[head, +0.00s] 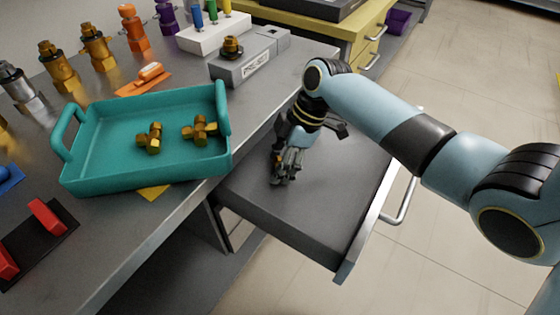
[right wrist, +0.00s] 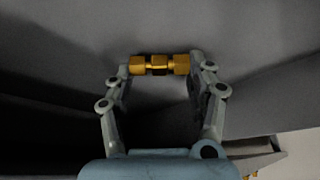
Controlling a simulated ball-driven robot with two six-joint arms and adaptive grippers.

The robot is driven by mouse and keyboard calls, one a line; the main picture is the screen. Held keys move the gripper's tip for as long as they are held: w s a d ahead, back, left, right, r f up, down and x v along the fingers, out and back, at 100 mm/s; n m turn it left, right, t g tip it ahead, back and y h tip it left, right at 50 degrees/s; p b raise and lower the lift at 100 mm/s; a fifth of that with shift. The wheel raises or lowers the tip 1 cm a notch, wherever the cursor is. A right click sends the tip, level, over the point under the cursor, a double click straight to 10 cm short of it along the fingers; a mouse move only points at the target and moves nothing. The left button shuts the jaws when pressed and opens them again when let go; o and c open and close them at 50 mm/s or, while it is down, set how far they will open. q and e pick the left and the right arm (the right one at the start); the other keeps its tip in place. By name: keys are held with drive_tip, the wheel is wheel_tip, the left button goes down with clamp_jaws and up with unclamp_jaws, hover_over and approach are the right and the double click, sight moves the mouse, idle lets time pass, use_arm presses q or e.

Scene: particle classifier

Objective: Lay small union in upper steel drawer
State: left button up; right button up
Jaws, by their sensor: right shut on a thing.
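The small union (right wrist: 160,65) is a brass fitting with hex ends, lying crosswise between the fingertips of my right gripper in the right wrist view. My right gripper (head: 286,178) is shut on it, pointing down over the open upper steel drawer (head: 325,225). The drawer is pulled out from the grey bench, with a dark grey inside and a bright handle on its front. In the head view the fingers hide the union. I cannot tell whether the union touches the drawer floor. My left gripper is not in view.
A teal tray (head: 95,115) with two brass fittings stands on the bench (head: 185,210) left of the drawer. A grey block device (head: 250,65) sits behind the tray. Several upright fittings line the back left. The drawer floor around the gripper is clear.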

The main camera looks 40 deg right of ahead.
drive_tip(key=shift+f, duration=0.1)
drive_tip(key=o, duration=1.2)
drive_tip(key=p+v, duration=0.2)
drive_tip(key=v, duration=1)
drive_tip(key=shift+d, duration=0.1)
drive_tip(key=shift+s, duration=0.1)
